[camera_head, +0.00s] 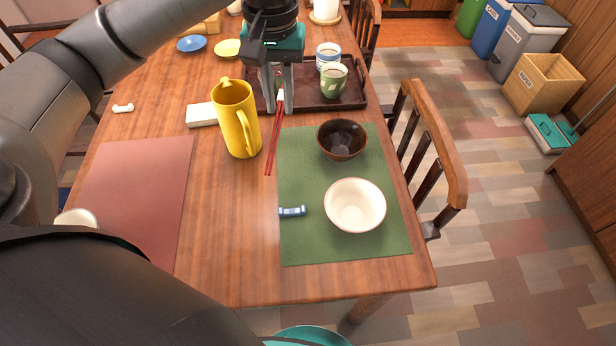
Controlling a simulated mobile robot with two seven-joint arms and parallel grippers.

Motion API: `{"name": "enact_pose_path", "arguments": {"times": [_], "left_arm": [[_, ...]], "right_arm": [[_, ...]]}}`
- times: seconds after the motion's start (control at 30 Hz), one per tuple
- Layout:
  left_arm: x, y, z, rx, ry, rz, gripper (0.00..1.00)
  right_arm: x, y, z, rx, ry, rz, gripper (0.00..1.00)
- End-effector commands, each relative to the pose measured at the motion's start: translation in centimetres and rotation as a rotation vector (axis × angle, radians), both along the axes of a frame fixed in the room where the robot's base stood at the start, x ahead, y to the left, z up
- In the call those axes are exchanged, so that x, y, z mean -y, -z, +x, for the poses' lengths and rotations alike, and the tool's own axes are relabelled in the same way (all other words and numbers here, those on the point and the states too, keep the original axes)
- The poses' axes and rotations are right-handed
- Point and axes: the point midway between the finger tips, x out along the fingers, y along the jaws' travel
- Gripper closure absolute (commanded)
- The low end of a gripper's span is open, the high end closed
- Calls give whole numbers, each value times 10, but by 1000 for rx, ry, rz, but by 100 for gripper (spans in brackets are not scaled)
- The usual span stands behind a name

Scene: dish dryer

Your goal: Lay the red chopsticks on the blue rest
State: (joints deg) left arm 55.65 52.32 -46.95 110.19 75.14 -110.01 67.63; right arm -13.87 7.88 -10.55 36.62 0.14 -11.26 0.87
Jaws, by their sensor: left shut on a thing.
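The red chopsticks (272,148) hang below my left gripper (279,103), which is shut on their upper end. They point down toward the front, beside the left edge of the green mat. The blue rest (292,211) lies at the left edge of the green mat (300,245), nearer to me than the chopsticks and apart from them. My right gripper is not in view.
A yellow pitcher (233,112) stands just left of the chopsticks. A dark bowl (341,139) and a white bowl (354,205) sit on the mat. A tray (348,98) with cups is behind. A chair (440,150) is at the right. Bare table lies left of the rest.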

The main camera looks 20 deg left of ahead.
Motion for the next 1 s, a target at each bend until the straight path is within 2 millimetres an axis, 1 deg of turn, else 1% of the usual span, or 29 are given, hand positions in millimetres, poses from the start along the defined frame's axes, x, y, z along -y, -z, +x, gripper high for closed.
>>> {"name": "enact_pose_path", "arguments": {"times": [0.03, 0.13, 0.2, 0.27, 0.33, 0.37, 0.4, 0.43, 0.77, 1.0], "left_arm": [[-3, -5, 2, 3, -56, 0, 100], [-8, -12, 3, 2, -141, 1, 100], [-9, -14, 4, 1, -179, 1, 100], [-10, -12, 4, 0, -197, 1, 100], [-11, -1, 4, -2, -207, 2, 100], [-11, 6, 4, -3, -208, 1, 100], [-11, 16, 3, -3, -207, 2, 100], [-11, 20, 3, -3, -207, 2, 100], [-11, 58, 3, -2, -205, 2, 100], [-11, 86, 4, 0, -204, 1, 100]], "right_arm": [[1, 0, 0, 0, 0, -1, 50], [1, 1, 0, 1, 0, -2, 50], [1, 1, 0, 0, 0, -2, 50], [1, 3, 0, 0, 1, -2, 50], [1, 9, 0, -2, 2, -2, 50], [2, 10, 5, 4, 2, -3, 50], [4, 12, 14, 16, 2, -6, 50], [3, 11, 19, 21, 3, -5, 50], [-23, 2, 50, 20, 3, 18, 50], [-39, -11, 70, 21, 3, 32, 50]]}}
